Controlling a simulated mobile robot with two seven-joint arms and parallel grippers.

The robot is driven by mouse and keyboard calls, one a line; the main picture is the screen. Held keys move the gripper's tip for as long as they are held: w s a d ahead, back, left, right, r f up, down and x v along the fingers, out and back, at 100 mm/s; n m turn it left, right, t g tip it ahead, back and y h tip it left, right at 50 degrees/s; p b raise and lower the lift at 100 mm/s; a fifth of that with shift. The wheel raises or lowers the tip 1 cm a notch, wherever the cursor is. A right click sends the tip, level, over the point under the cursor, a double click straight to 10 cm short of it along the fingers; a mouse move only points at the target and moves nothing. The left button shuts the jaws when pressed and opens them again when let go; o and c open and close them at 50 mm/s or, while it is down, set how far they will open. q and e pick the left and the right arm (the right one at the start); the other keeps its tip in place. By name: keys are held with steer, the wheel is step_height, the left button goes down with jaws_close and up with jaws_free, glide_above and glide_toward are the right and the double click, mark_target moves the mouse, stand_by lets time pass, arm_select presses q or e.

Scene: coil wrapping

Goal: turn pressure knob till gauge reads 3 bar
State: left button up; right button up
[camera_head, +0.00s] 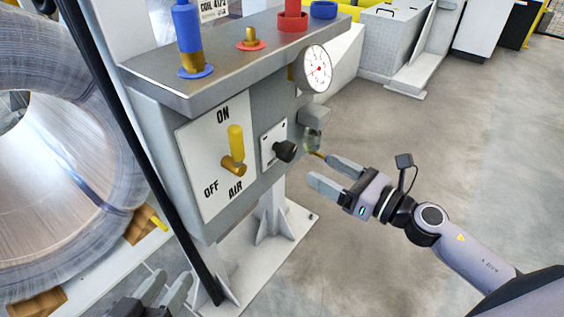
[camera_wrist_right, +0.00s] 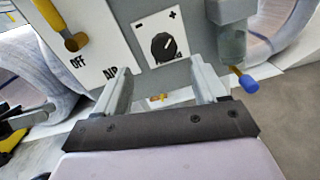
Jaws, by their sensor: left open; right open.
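The black pressure knob (camera_head: 286,151) sits on a small white plate on the front of the grey panel box. In the right wrist view the knob (camera_wrist_right: 163,46) lies between minus and plus marks. The round white gauge (camera_head: 316,69) is at the box's upper right corner; its dial is too small to read. My right gripper (camera_head: 321,172) is open and empty, to the right of the knob and apart from it. In the right wrist view its fingers (camera_wrist_right: 163,84) are spread below the knob. My left gripper (camera_head: 166,291) is open and empty at the bottom edge.
A yellow AIR lever (camera_head: 236,141) on an ON/OFF plate is left of the knob. A filter bowl (camera_head: 312,138) hangs right of the knob, close to my right fingers. A large wrapped coil (camera_head: 70,190) stands left. Floor (camera_head: 440,140) at right is clear.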

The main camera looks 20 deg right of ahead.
mark_target(292, 155)
steer(key=shift+w+a+f+n+g, duration=0.15)
steer(key=shift+w+a+n, duration=0.2)
steer(key=shift+w+a, duration=0.65)
steer(key=shift+w+a+f+n+g, duration=0.15)
steer(key=shift+w+a+n, duration=0.35)
steer(key=shift+w, duration=0.95)
steer(key=shift+w+a+f+n, duration=0.15)
steer(key=shift+w+a+n, duration=0.1)
steer(key=shift+w+a, duration=0.8)
steer(key=shift+w+d, duration=0.1)
steer(key=shift+d, duration=0.1)
steer(key=c, duration=1.1)
